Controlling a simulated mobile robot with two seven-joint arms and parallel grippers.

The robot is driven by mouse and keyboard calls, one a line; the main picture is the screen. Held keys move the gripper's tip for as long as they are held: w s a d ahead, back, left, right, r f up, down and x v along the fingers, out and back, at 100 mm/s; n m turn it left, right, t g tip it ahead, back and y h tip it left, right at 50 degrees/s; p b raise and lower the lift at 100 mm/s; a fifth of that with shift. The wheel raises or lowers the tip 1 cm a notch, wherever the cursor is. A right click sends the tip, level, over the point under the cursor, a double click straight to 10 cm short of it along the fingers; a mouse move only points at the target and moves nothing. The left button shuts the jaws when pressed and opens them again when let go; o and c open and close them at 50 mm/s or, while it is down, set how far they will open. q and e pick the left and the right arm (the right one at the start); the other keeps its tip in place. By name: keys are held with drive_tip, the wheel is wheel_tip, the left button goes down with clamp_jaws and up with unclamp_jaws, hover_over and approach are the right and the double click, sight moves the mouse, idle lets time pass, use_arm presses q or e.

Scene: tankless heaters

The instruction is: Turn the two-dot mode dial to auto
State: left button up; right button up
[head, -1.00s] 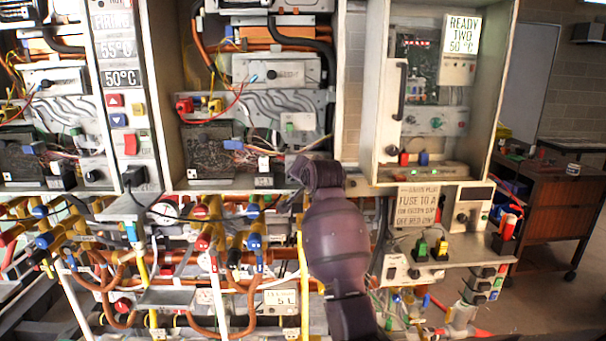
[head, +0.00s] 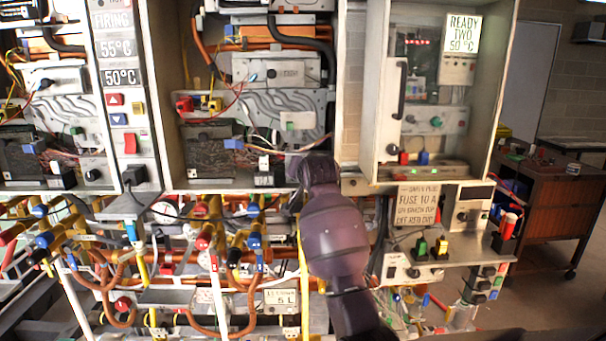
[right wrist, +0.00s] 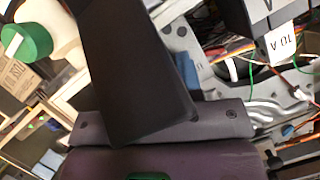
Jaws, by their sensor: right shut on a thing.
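My right gripper shows in the right wrist view (right wrist: 165,110) as a black finger in front of a purple palm. In the head view my right wrist reaches the lower right corner of the middle open heater cabinet (head: 165,110), and hides the fingertips. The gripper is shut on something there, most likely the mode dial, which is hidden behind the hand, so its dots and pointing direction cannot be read. A similar black dial (head: 92,175) shows on the left heater. My left gripper is not in view.
The right cabinet (head: 507,80) has a "READY TWO 50 °C" display (head: 462,33). Valves and copper pipes crowd the space below the heaters. A label reading 10 A (right wrist: 283,43) and loose wires are close to the hand. A brown cabinet (head: 552,215) stands at the right.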

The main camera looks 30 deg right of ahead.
drive_tip(key=n+g+h, duration=0.1)
drive_tip(key=n, duration=0.1)
drive_tip(key=n+h, duration=0.1)
drive_tip(key=n, duration=0.1)
drive_tip(key=shift+a+g+h, duration=0.15)
drive_tip(key=shift+g+h, duration=0.15)
drive_tip(key=shift+g, duration=0.1)
drive_tip(key=shift+w+n, duration=0.1)
drive_tip(key=shift+n, duration=0.2)
drive_tip(key=o, duration=0.6)
drive_tip(key=shift+o, duration=0.2)
drive_tip(key=b+v, duration=0.1)
drive_tip(key=v, duration=1)
drive_tip(key=shift+b, duration=0.35)
drive_tip(key=shift+w, duration=0.1)
